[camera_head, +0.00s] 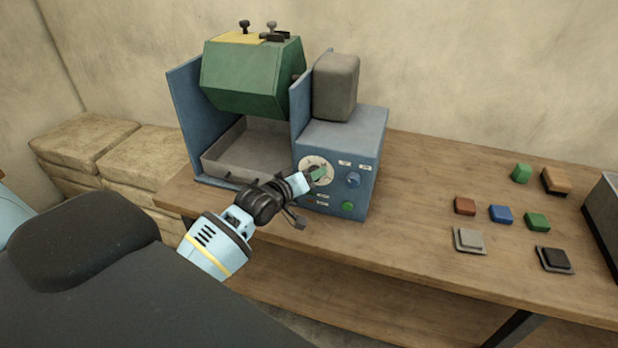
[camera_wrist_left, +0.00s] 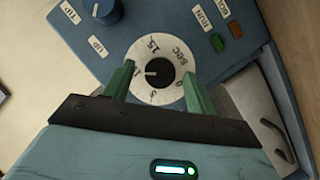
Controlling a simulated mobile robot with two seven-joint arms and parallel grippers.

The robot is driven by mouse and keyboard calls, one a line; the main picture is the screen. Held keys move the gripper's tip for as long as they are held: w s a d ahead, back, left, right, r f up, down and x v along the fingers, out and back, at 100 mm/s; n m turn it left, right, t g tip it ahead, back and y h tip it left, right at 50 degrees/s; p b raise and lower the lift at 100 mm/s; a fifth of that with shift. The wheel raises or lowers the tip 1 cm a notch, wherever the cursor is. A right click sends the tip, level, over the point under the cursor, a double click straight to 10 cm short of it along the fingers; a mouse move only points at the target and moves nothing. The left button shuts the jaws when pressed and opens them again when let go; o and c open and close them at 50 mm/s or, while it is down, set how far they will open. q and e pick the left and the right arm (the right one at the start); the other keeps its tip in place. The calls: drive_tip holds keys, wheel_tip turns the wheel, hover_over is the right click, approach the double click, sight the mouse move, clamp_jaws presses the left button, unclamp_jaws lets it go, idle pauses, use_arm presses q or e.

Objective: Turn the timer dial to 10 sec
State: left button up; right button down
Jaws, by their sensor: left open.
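The timer dial (camera_head: 306,161) is a white disc on the front of a blue machine (camera_head: 366,150). In the left wrist view the dial (camera_wrist_left: 144,50) has a black knob (camera_wrist_left: 160,72) with a white pointer line aimed left in the picture. My right gripper is not in view.
A blue knob (camera_head: 353,180) and a green button (camera_head: 348,206) sit beside the dial. A green drum (camera_head: 252,80) hangs over a grey tray (camera_head: 228,165) on the left. Several coloured blocks, including a blue one (camera_head: 500,214), lie on the wooden table (camera_head: 420,235) to the right.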

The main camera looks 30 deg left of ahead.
use_arm(q)
drive_tip(key=v, duration=0.7)
drive_tip(key=shift+s+r, duration=0.15)
drive_tip(key=shift+s, duration=0.2)
drive_tip(key=s+d+f+m+g, duration=0.1)
drive_tip(key=s+d+f+m, duration=0.1)
drive_tip(key=s+d+f, duration=0.35)
drive_tip(key=s+d+f+m+g, duration=0.25)
drive_tip(key=s+f, duration=0.35)
drive_tip(key=f, duration=0.5)
drive_tip(key=s+d+f+m+g, duration=0.1)
drive_tip(key=s+d+f+m, duration=0.1)
drive_tip(key=s, duration=0.6)
drive_tip(key=s+d+f+m+g, duration=0.1)
drive_tip(key=s+d+f+m, duration=0.2)
drive_tip(key=s+d+f, duration=0.2)
drive_tip(key=s+f, duration=0.2)
drive_tip(key=s, duration=0.1)
drive_tip(key=shift+s+d+h, duration=0.25)
drive_tip(key=shift+s+h, duration=0.05)
drive_tip(key=shift+s, duration=0.05)
drive_tip(key=shift+f+m, duration=0.1)
drive_tip(key=shift+m, duration=0.15)
